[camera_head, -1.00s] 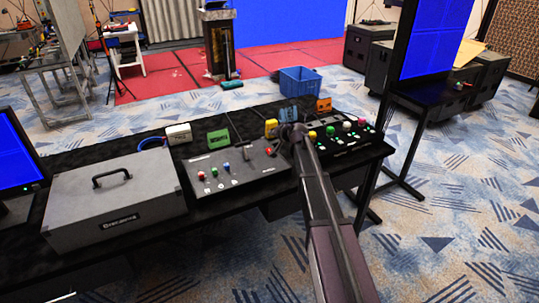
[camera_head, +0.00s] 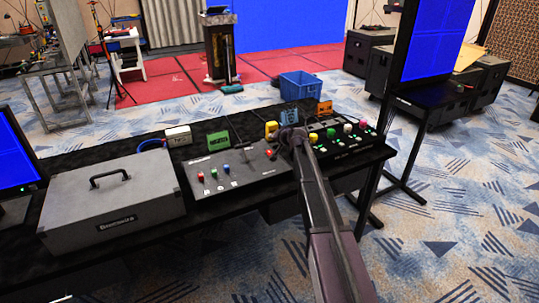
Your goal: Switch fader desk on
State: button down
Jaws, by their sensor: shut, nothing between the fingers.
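A grey sloped control panel (camera_head: 222,176) lies on the black table, with small red and blue knobs, a slider-like part and a red part near its right end. A darker panel (camera_head: 357,151) to its right carries yellow, green, white and pink knobs and small green lights. Their labels are too small to read, so I cannot tell for sure which is the fader desk. My gripper (camera_head: 289,140) is shut and empty, over the area where the two panels meet. My own arm hides that area and most of the fingers, so I cannot tell whether they touch anything.
A grey case (camera_head: 112,207) with a handle fills the table's left part, beside a blue screen (camera_head: 17,160). Small white (camera_head: 178,135), green (camera_head: 218,140), yellow and orange blocks stand behind the panels. A blue bin (camera_head: 299,86) is behind the table.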

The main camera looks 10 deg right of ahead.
aim_at(270, 153)
jog(key=shift+w+a+f+b, duration=0.1)
jog(key=shift+w+f+b, duration=0.2)
jog(key=shift+f+b, duration=0.7)
jog(key=shift+w+a+f+b, duration=0.1)
jog(key=shift+w+f+b, duration=0.25)
jog(key=shift+f+b, duration=0.6)
jog(key=shift+w+a+f+b, duration=0.1)
jog(key=shift+w+f+b, duration=0.2)
jog(key=shift+f+b, duration=0.7)
jog(key=shift+f, duration=0.25)
jog(key=shift+w+f, duration=0.1)
jog(key=shift+f, duration=0.2)
jog(key=shift+f+b, duration=0.25)
jog(key=shift+b, duration=0.25)
jog(key=shift+s+a+f+b, duration=0.25)
jog(key=shift+s+b, duration=0.05)
jog(key=shift+b, duration=0.25)
dwell(0.9)
jog(key=shift+r+p, duration=0.25)
jog(key=shift+p, duration=0.3)
jog(key=shift+w+d+r, duration=0.1)
jog(key=shift+w+r, duration=0.1)
jog(key=shift+w, duration=0.1)
